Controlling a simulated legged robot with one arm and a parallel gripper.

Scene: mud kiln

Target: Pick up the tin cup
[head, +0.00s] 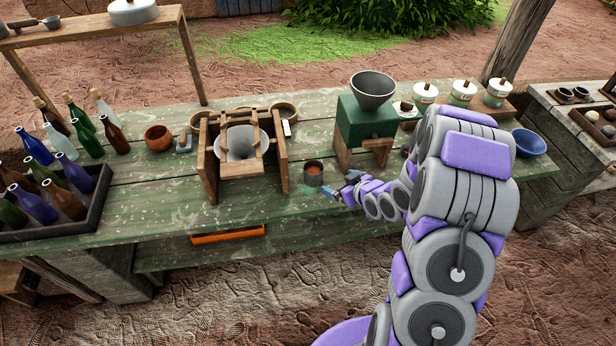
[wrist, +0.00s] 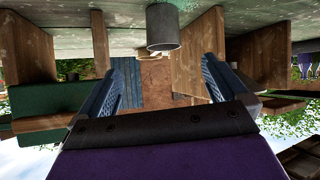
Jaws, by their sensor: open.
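The tin cup (head: 313,174) is a small grey cylinder with a reddish-brown inside. It stands upright on the green plank table (head: 130,215), near the front edge. My gripper (head: 340,185) is just right of the cup in the head view, low over the table, with its jaws apart. The wrist view is upside down: the cup (wrist: 163,28) shows beyond the fingertips, roughly centred between the two blue fingers. Nothing is between the fingers, and a gap to the cup shows.
Bottles in a crate (head: 88,215) fill the left end. The table front around the cup is clear.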

